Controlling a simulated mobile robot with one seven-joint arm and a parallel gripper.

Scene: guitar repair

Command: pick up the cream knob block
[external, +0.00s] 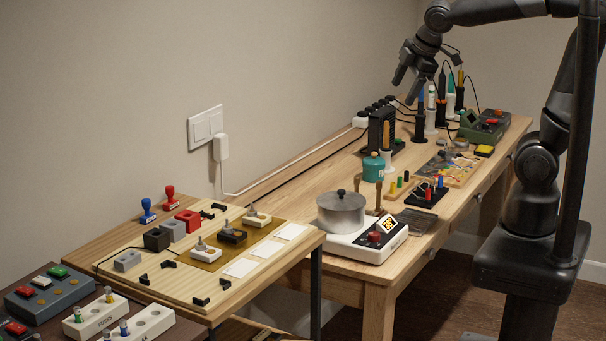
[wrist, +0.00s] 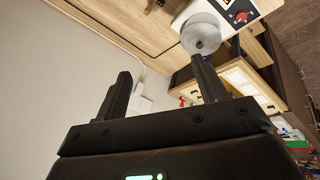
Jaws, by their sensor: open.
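Small cream blocks sit on the pale board of the left table in the external view. One cream block (external: 257,220) has a dark knob and lies toward the board's back right. Another cream block (external: 206,254) with a grey top piece lies nearer the front. Which is the cream knob block is too small to tell. My gripper (external: 404,93) is open and empty, high above the far end of the long workbench, well away from both blocks. Its two spread fingers also show in the wrist view (wrist: 160,66), where I cannot make out the blocks.
Soldering tools and a teal jar (external: 373,168) stand farther back. A dark block (external: 232,236) sits between the cream blocks. Red and blue stamps stand behind. A wall runs along the back.

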